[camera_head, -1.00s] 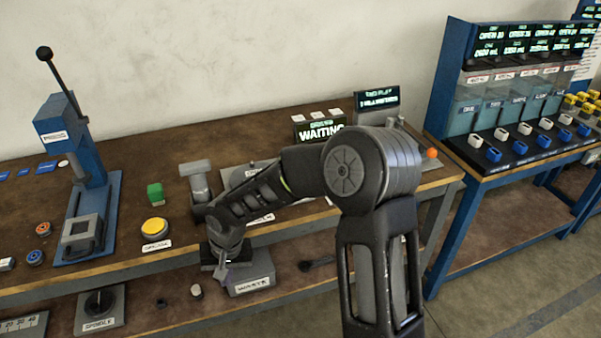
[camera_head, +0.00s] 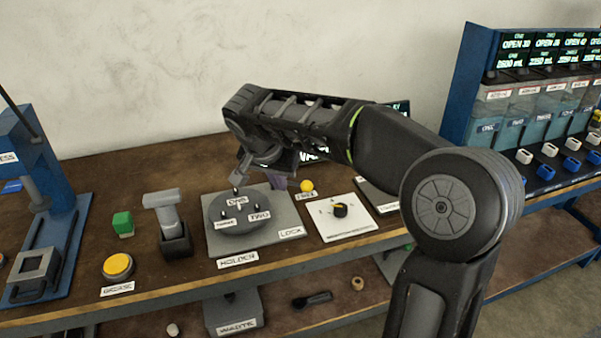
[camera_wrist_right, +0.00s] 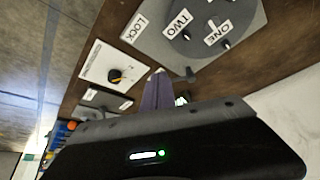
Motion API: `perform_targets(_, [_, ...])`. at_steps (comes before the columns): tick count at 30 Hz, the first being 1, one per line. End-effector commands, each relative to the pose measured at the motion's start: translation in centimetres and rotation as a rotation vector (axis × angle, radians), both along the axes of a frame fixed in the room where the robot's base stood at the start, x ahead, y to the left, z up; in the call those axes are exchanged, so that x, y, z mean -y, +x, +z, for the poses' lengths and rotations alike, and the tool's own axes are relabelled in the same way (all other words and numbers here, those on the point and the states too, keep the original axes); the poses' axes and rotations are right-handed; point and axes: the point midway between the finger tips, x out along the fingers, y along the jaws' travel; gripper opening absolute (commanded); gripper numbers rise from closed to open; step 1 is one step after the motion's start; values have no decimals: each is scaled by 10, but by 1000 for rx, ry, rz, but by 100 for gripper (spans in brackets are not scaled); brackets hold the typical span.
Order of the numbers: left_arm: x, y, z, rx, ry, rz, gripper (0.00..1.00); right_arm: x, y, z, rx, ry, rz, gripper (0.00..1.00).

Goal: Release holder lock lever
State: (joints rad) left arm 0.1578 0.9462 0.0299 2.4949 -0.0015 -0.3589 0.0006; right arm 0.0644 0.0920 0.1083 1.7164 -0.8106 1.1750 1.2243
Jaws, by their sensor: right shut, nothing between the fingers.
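The holder (camera_head: 285,217) is a grey plate with a dark round disc (camera_head: 226,222) bearing ONE, TWO and THREE labels and small pins. A LOCK label (camera_head: 290,232) sits at its front right corner. My right gripper (camera_head: 279,183) is shut and empty, just left of the knob, over the plate's back edge. Its fingers (camera_wrist_right: 157,90) also show in the right wrist view, where the knob cannot be seen. My left gripper is not in view.
A dial panel (camera_head: 345,220) lies right of the holder. A grey tool in a dark stand (camera_head: 176,240), a yellow button (camera_head: 118,266) and a green block (camera_head: 123,224) stand to the left. My right forearm covers the space behind the holder.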

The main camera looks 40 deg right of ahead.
Motion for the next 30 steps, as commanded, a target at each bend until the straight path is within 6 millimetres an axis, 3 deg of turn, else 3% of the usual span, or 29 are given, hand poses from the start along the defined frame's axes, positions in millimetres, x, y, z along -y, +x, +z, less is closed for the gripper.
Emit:
perform_targets(17, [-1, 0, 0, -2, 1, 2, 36, 3, 2, -8, -1, 0, 2, 0])
perform_targets(23, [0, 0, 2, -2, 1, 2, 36, 12, 8, -32, -4, 2, 1, 0])
perform_targets(30, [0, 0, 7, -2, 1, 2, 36, 30, 20, -75, -7, 2, 0, 0])
